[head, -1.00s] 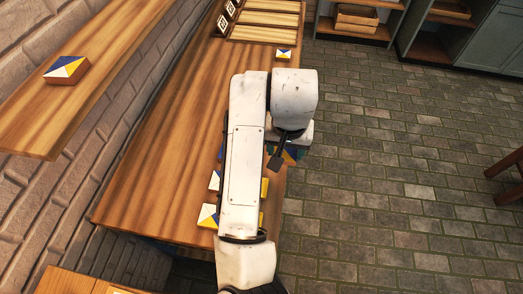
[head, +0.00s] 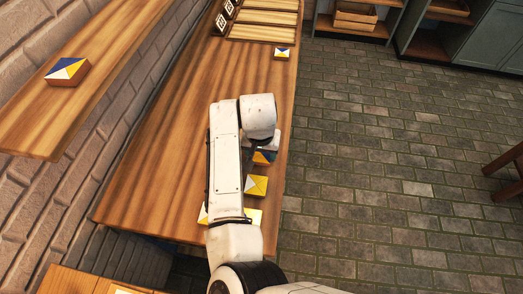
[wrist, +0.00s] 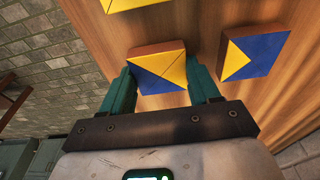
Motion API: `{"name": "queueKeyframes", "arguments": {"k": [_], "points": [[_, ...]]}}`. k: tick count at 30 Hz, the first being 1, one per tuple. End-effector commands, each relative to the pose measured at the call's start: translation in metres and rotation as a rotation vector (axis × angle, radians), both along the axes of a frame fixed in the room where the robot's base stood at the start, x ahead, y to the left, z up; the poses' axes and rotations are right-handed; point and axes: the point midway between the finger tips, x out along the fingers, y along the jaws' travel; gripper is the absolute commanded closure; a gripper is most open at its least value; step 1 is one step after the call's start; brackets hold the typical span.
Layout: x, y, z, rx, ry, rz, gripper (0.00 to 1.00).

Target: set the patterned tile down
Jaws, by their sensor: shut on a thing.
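The patterned tile (wrist: 157,66), with blue and yellow triangles on top and wood-coloured sides, is between the teal fingers of my gripper (wrist: 160,70) in the wrist view. The fingers are shut on its two opposite sides. In the head view the tile (head: 264,158) shows partly below the wrist of my arm, over the right side of the wooden table (head: 170,140). My arm hides part of it. It is low over the table top; I cannot tell whether it touches.
A blue-and-yellow tile (wrist: 256,53) lies to the right in the wrist view, with another yellow tile (wrist: 135,3) at the top edge. In the head view, a yellow-and-white tile (head: 256,185) lies nearby. Another tile (head: 282,53) lies farther up; one (head: 68,72) rests on the shelf.

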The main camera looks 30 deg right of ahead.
Motion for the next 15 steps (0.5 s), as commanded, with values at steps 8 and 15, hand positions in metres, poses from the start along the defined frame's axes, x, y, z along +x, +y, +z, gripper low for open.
{"name": "queueKeyframes", "arguments": {"k": [8,15], "points": [[-0.0001,-0.0003,-0.0027,-0.002,0.0,0.001,0.73],[-0.0001,-0.0002,-0.0022,-0.001,0.001,0.0,0.18]]}}
